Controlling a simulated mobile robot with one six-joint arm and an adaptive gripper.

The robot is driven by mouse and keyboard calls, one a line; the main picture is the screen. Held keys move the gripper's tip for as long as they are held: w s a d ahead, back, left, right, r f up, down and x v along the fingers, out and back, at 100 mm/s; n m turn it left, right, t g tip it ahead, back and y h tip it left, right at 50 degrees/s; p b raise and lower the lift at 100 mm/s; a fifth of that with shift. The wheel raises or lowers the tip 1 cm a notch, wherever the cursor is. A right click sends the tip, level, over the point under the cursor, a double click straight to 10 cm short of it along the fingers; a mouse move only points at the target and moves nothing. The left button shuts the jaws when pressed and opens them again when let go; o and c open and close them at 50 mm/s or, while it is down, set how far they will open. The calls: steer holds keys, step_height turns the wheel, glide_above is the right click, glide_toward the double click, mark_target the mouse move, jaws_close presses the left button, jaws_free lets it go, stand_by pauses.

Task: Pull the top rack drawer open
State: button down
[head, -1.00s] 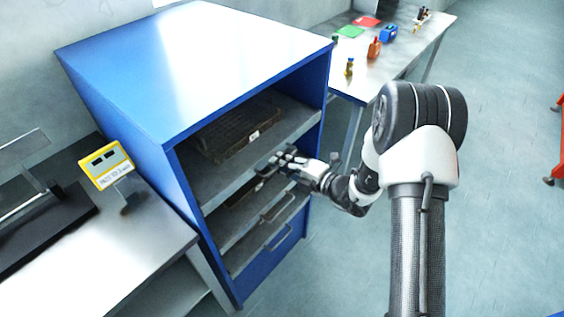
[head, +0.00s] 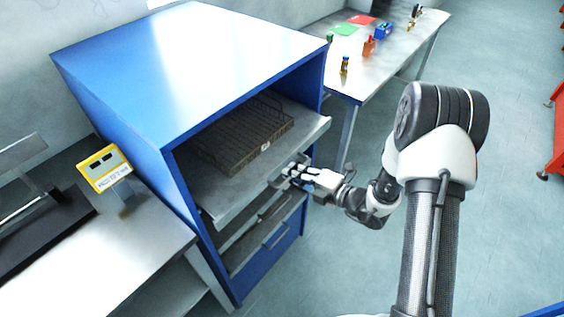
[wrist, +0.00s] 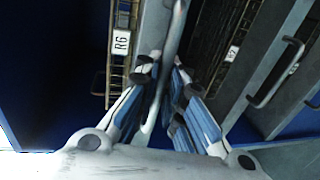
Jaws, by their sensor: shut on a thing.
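The blue rack (head: 180,95) stands open at the front. Its top drawer (head: 243,193) is a grey shelf that sticks out past the front of the rack. A dark mesh crate (head: 240,137) sits on this drawer. My gripper (head: 290,172) is at the drawer's front edge, shut on the handle. In the wrist view the fingers (wrist: 158,85) close around the top drawer's handle (wrist: 171,50), a grey bar. The crate's label R6 (wrist: 121,42) shows beside it. Part of the handle is hidden by the fingers.
Lower drawers with bar handles (head: 277,236) sit further in, below the top one. A steel bench with a yellow display (head: 104,167) is at left. A table with small coloured items (head: 385,50) stands behind right.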

steer(key=f+p+v, duration=0.2)
steer(key=v, duration=0.9)
steer(key=f+p+v, duration=0.2)
steer(key=p+v, duration=0.1)
steer(key=v, duration=0.9)
steer(key=shift+d, duration=0.35)
steer(key=shift+s+f, duration=0.1)
steer(key=c, duration=1.7)
jaws_free()
steer(key=shift+f, duration=0.1)
steer(key=v, duration=1.2)
